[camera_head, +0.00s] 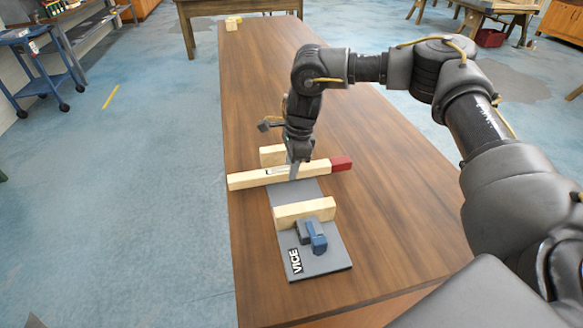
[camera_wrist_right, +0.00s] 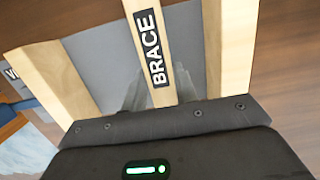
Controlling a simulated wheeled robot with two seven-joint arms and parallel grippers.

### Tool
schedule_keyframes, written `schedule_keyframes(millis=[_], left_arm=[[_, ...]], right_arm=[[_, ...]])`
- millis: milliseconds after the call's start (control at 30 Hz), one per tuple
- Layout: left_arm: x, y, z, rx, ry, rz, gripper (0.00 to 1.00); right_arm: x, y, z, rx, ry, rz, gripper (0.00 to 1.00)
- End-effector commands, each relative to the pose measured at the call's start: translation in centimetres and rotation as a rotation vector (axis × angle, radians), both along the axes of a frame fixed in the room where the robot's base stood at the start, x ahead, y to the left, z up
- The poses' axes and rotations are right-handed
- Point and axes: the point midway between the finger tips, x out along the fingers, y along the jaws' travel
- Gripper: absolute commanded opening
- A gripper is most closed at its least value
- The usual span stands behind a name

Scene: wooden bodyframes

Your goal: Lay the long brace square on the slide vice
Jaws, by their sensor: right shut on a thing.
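The long brace (camera_head: 248,180) is a pale wooden bar with a red right end (camera_head: 341,163). My right gripper (camera_head: 294,172) is shut on its middle. The slide vice (camera_head: 335,256) is a grey plate with a near wooden jaw (camera_head: 300,212), a far wooden jaw (camera_head: 272,155) and a blue clamp (camera_head: 316,238). The brace lies crosswise over the plate, nearer the far jaw in the head view. In the right wrist view the brace (camera_wrist_right: 152,45) shows between the two jaws, its label upward. Whether it touches the plate cannot be told. My left gripper is out of view.
A blue cart (camera_head: 35,65) stands on the floor at left. My right arm reaches over the table's right side.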

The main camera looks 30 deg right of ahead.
Motion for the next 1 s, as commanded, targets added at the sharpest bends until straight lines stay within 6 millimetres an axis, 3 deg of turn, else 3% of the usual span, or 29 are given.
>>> schedule_keyframes(millis=[100,433,467,600,1000], left_arm=[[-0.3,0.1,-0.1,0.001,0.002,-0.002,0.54],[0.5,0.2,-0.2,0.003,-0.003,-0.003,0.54],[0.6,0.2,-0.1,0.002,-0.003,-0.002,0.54],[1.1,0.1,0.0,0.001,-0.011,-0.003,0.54],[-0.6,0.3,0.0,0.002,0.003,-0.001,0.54]], right_arm=[[0.0,0.0,-0.9,0.001,-0.001,0.0,0.0],[0.0,0.0,-1.2,0.001,-0.001,-0.001,0.0],[0.0,0.0,-1.2,0.0,-0.001,-0.001,0.3],[0.0,0.0,-1.2,0.0,-0.001,-0.001,0.48],[0.1,-0.1,-0.6,0.0,-0.003,-0.001,0.5]])
